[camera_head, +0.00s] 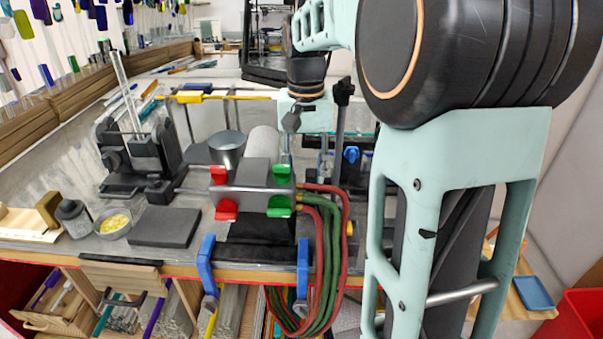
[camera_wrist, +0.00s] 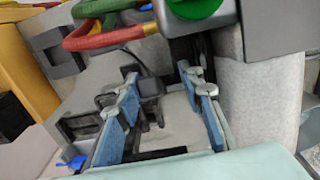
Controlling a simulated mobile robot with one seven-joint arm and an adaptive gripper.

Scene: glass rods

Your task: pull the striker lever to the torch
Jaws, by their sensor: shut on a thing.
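My gripper (camera_head: 291,121) hangs behind the torch, below my pale green wrist, partly hidden by its own body. In the wrist view the blue-padded fingers of my gripper (camera_wrist: 159,76) stand around a dark knobbed part (camera_wrist: 151,86), which looks like the striker lever. The fingers are shut on it, though the contact is hard to see. The torch (camera_head: 252,190) is clamped at the bench front, with red and green valve knobs. A green knob of the torch (camera_wrist: 196,8) shows at the top of the wrist view. The torch tip is hard to make out.
Red and green hoses (camera_head: 331,225) loop from the torch over the bench edge. A metal cup (camera_head: 227,147) stands left of my gripper. A dark post (camera_head: 341,125) stands close on its right. A black rod stand (camera_head: 140,155) and a grey block (camera_head: 165,226) are further left.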

